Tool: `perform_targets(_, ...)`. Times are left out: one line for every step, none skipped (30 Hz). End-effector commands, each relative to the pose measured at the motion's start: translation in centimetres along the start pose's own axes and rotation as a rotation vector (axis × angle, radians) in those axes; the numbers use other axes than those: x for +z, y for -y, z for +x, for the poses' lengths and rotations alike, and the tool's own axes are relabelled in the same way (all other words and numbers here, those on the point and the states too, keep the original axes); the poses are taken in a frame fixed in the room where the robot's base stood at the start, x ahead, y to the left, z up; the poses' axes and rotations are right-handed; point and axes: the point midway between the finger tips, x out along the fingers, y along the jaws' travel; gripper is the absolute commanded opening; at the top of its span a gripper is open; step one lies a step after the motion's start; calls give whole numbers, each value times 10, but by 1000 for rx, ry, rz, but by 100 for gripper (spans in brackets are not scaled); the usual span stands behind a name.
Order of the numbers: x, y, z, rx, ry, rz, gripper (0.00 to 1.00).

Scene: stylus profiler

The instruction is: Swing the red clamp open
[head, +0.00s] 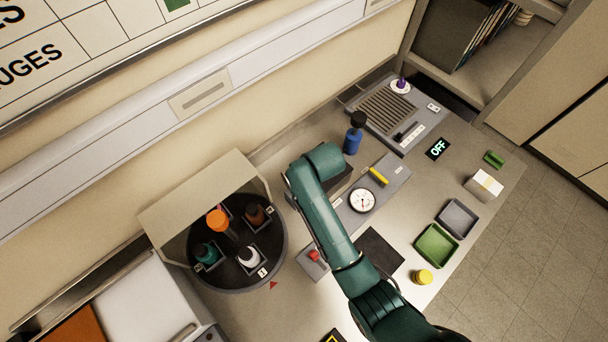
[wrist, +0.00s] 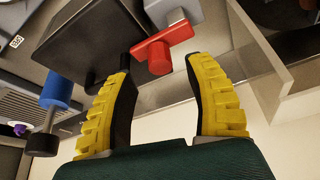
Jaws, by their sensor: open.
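The red clamp (wrist: 160,55) shows in the wrist view as a red T-shaped lever with a round knob end, by a light grey block (wrist: 175,12) and beside a black box (wrist: 90,42). My gripper (wrist: 157,70) has yellow-padded fingers spread apart, with nothing held. The lever lies ahead of the gap between the fingertips; I cannot tell whether either finger touches it. In the head view my arm covers the gripper and much of the black box (head: 338,180), and I cannot make out the clamp there.
A dial gauge (head: 362,201) is right of my arm. A round carousel of bottles (head: 236,279) is at left. A small red part (head: 314,255) sits on a grey plate.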

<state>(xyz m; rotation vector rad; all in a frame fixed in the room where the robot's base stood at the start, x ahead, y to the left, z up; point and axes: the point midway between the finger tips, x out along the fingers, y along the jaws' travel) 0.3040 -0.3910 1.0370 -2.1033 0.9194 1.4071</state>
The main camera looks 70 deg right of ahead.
Motion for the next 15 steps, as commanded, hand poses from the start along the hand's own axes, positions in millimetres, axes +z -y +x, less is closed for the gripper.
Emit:
perform_targets(0,0,10,0,2,0,53)
perform_targets(0,0,16,0,1,0,53)
perform_targets(0,0,21,0,1,0,53)
perform_targets(0,0,25,0,1,0,53)
perform_targets(0,0,28,0,-1,0,53)
perform_targets(0,0,31,0,0,0,53)
perform_targets(0,0,32,0,0,0,53)
perform_targets(0,0,34,0,-1,0,53)
perform_targets(0,0,34,0,-2,0,53)
perform_targets(0,0,35,0,-2,0,53)
perform_targets(0,0,35,0,-2,0,53)
perform_targets(0,0,34,0,-2,0,53)
perform_targets(0,0,34,0,-2,0,53)
perform_targets(0,0,34,0,-2,0,53)
perform_targets(0,0,34,0,-2,0,53)
